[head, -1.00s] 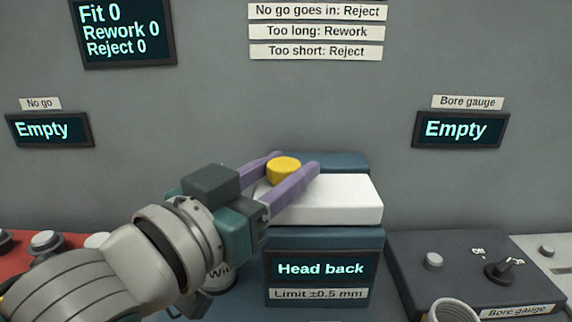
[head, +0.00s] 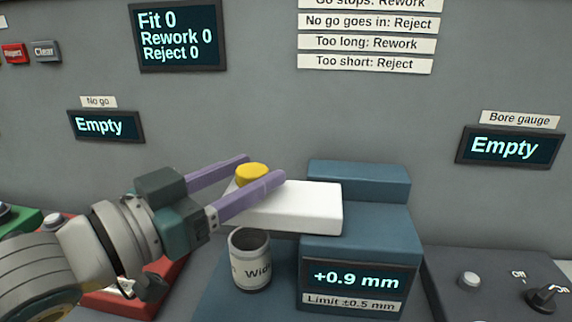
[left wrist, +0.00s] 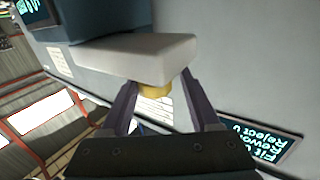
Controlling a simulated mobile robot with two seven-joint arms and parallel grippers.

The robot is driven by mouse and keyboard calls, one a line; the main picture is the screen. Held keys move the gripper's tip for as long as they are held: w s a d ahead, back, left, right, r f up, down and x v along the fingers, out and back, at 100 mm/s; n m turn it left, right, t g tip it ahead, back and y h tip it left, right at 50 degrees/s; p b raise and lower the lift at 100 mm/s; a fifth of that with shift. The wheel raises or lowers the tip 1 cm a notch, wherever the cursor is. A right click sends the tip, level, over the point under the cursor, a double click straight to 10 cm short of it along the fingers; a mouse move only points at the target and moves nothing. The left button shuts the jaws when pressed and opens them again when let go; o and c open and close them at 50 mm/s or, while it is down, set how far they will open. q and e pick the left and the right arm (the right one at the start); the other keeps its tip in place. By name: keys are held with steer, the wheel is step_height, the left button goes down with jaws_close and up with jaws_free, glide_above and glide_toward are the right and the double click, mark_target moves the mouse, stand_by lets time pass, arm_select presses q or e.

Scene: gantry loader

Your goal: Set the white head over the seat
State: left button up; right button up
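The white head (head: 300,207) is a flat block with a yellow knob (head: 252,175) on top. Its left part reaches out over the seat, above the grey cup-shaped widget (head: 250,272); I cannot tell whether the head touches the widget's rim. My left gripper (head: 266,166) has its purple fingers on both sides of the knob and looks shut on it. The left wrist view also shows the head (left wrist: 140,57) and the knob (left wrist: 155,91) between the fingers. My right gripper is not in view.
The blue gauge body (head: 358,180) stands behind and right of the head; its display (head: 357,279) reads +0.9 mm over a ±0.5 mm limit. The bore gauge box (head: 480,290) is at right. The no go (head: 106,126) and bore gauge (head: 510,147) displays read Empty.

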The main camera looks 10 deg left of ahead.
arm_select(q)
steer(key=shift+o, duration=1)
steer(key=shift+d, duration=0.1)
steer(key=v, duration=1)
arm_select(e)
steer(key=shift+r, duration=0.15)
arm_select(q)
steer(key=s+a+f+n+g+y+p, duration=0.1)
steer(key=s+a+n+g+y+p, duration=0.1)
steer(key=s+g+y+p, duration=0.55)
steer(key=s+a+n+g+y+p, duration=0.1)
steer(key=s+n+g+y+p, duration=0.2)
steer(key=s, duration=0.7)
step_height(320, 180, up, 37)
steer(key=p, duration=3.6)
steer(key=shift+s+r+g+h+p, duration=0.2)
steer(key=shift+s+g+h+p, duration=0.1)
steer(key=shift+g+h, duration=0.15)
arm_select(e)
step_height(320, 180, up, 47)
